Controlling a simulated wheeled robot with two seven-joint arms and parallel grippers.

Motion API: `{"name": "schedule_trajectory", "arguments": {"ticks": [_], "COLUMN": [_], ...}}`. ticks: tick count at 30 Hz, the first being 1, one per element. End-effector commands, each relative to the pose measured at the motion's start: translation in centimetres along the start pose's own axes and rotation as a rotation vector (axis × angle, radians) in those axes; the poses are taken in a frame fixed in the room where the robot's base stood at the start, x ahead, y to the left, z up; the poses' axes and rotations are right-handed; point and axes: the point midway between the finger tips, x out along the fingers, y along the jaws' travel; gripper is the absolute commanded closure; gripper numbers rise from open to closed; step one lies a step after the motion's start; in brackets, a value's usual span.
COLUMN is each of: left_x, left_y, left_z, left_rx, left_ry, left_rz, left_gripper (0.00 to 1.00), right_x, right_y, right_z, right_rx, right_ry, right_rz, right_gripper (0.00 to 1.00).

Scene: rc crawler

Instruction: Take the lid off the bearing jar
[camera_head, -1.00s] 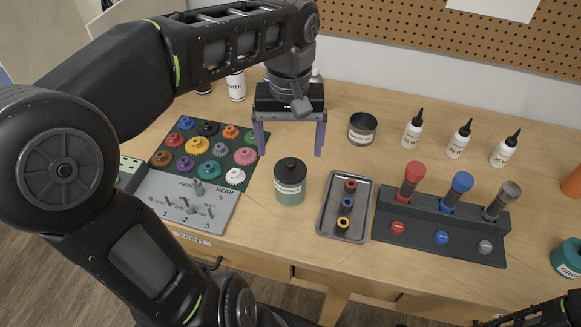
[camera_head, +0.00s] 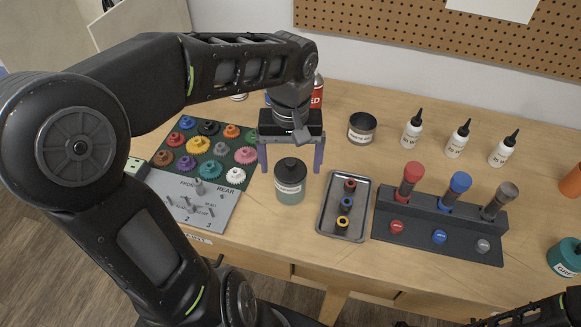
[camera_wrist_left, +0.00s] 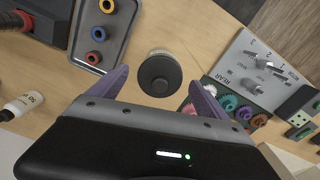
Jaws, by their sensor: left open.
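The bearing jar (camera_head: 290,191) is a clear greenish jar with a label, standing upright on the workbench. Its black lid (camera_head: 290,169) with a small knob sits on top. In the left wrist view the lid (camera_wrist_left: 159,76) shows from above, beyond and between the two fingers. My left gripper (camera_head: 290,169) is open and empty, its purple fingers spread to the left and right of the lid in the head view. Whether the fingers are level with the lid or a little behind it I cannot tell. My right gripper is not in view; only a bit of dark arm shows at lower right.
A grey tray (camera_head: 328,222) with several coloured bearings lies close right of the jar. A gear board (camera_head: 206,141) and grey switch panel (camera_head: 188,205) lie to its left. A dark rack (camera_head: 436,222) with coloured-handled tools stands farther right. A tin (camera_head: 362,128) and white bottles are behind.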

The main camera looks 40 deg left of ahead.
Motion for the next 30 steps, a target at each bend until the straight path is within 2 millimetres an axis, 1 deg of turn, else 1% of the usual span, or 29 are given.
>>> {"name": "schedule_trajectory", "arguments": {"ticks": [8, 30], "left_x": [-0.03, -0.03], "left_y": [0.00, 0.00], "left_z": [0.00, 0.00], "left_rx": [0.000, 0.000], "left_ry": [0.000, 0.000], "left_rz": [0.000, 0.000], "left_gripper": [0.12, 0.72], "right_x": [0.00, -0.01], "right_y": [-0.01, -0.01], "right_z": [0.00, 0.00], "right_rx": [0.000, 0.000], "right_ry": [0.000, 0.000], "right_rz": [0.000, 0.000], "right_gripper": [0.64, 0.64]}}
